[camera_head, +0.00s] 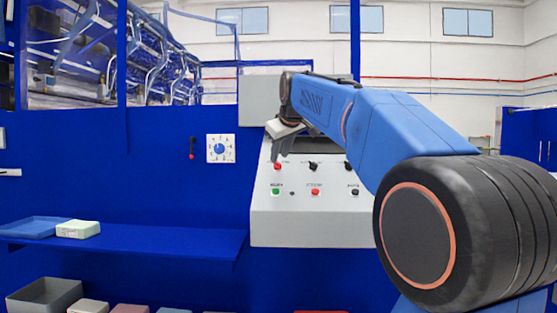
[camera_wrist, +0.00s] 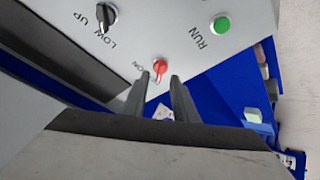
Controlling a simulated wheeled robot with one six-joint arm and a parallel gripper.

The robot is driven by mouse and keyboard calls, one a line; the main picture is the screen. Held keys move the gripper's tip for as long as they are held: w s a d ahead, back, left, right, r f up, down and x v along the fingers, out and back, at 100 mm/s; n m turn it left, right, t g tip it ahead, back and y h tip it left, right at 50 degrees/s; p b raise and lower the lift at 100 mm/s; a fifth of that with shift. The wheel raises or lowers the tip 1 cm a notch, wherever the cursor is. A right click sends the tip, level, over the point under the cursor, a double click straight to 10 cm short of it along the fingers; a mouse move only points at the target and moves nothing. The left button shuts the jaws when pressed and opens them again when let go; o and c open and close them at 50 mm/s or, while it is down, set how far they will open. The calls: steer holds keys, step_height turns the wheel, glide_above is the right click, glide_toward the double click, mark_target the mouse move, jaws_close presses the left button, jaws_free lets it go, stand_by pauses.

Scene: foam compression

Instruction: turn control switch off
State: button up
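The control switch is a small red knob (camera_head: 278,166) at the upper left of the grey sloped control panel (camera_head: 300,227). In the wrist view the red switch (camera_wrist: 160,67) has a pale pointer mark and the letters "ON" beside it. My gripper (camera_head: 279,150) is just above the switch in the head view. In the wrist view my gripper (camera_wrist: 160,82) has its two dark fingers apart, with the switch just beyond the gap between their tips. Nothing is held. Whether a finger touches the switch cannot be told.
A black selector (camera_wrist: 106,17) and a green RUN button (camera_wrist: 222,25) sit near the switch. A red button (camera_head: 315,191) and a black one (camera_head: 355,191) are lower on the panel. A blue shelf (camera_head: 180,243) at left carries a blue tray (camera_head: 30,227) and a pale block (camera_head: 78,229).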

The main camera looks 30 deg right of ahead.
steer(key=v, duration=1.3)
steer(key=shift+s+r, duration=0.25)
steer(key=shift+a, duration=0.1)
